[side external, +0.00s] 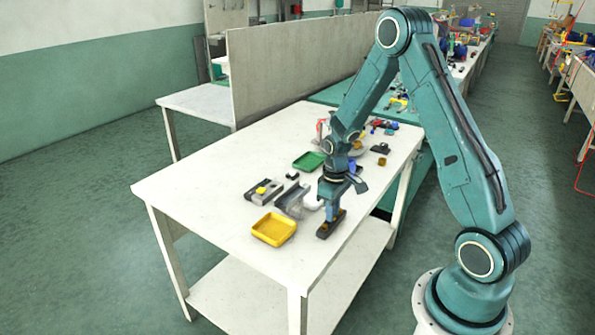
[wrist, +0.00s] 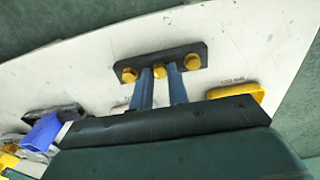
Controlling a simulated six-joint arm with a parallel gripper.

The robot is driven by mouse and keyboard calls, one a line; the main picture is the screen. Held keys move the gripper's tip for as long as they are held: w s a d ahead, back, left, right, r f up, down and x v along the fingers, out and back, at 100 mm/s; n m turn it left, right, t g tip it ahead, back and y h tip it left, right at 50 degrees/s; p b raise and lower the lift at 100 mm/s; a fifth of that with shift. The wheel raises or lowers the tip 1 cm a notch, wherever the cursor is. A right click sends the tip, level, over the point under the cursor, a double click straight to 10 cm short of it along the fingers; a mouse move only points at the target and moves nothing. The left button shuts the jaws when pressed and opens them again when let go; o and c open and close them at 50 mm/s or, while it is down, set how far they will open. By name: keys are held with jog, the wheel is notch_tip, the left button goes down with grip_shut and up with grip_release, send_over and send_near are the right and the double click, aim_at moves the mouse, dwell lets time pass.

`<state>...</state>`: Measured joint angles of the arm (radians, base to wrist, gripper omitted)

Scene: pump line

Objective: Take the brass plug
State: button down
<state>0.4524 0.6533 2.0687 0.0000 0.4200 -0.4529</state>
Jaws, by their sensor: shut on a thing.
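A dark rack (wrist: 186,57) holds three brass plugs in a row in the wrist view: a left plug (wrist: 130,75), a middle plug (wrist: 159,72) and a right plug (wrist: 192,62). My gripper (wrist: 160,76) is shut on the middle plug, with one blue finger on each side of it. The plug's lower part is hidden, so I cannot tell whether it is still seated. In the side external view the rack (side external: 324,232) lies near the white table's front edge, with my gripper (side external: 330,214) pointing down over it; the plugs are too small to tell apart there.
A yellow tray (side external: 274,230) is left of the rack on the white table (side external: 200,190). Grey fixtures (side external: 291,199) and a green tray (side external: 309,161) stand behind. Several small parts crowd the table's far end. The table's left end is clear.

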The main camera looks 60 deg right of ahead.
jog(key=shift+r, duration=0.5)
dwell(0.6)
jog(key=shift+r, duration=2.2)
jog(key=shift+r, duration=0.15)
